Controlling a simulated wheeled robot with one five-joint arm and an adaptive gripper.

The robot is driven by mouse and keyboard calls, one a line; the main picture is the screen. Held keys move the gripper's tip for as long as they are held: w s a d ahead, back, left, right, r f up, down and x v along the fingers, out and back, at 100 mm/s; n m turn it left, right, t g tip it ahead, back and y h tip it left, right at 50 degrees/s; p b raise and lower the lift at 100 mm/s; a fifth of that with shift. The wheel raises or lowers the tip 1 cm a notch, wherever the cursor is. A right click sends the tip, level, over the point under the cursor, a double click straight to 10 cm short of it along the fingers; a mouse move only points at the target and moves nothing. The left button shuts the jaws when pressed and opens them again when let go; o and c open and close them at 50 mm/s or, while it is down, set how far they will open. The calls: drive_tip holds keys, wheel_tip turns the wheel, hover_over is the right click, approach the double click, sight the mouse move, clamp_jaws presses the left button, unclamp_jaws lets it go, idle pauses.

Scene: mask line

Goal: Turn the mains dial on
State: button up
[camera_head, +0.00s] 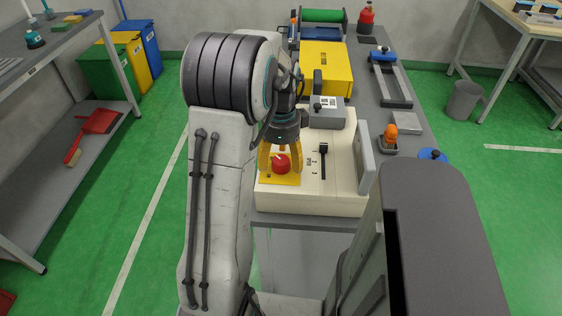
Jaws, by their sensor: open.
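The mains dial (282,164) is a red round knob on a yellow plate (290,181), on the left part of a cream machine (315,203). A pale mark shows on the top of the dial; its exact setting is too small to read. My gripper (281,166) points down over the dial, with one yellow finger on its left and one on its right. The fingers are open around the dial. I cannot tell whether they touch it. My arm comes in from the front left and partly hides the machine's left edge.
A black lever (323,158) stands right of the dial, with a grey upright panel (365,155) beyond it. A grey box (326,117) sits close behind the gripper, and a yellow case (325,68) is farther back. The bench (408,155) continues to the right.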

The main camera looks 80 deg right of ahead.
drive_tip(key=shift+f, duration=0.55)
drive_tip(key=shift+o, duration=0.2)
drive_tip(key=c, duration=1.3)
drive_tip(key=shift+n, duration=0.3)
drive_tip(key=n, duration=0.3)
drive_tip(key=shift+n, duration=0.3)
drive_tip(key=n, duration=0.4)
drive_tip(key=shift+n, duration=0.3)
drive_tip(key=n, duration=0.4)
drive_tip(key=shift+a+f, duration=0.1)
drive_tip(key=shift+n, duration=2.5)
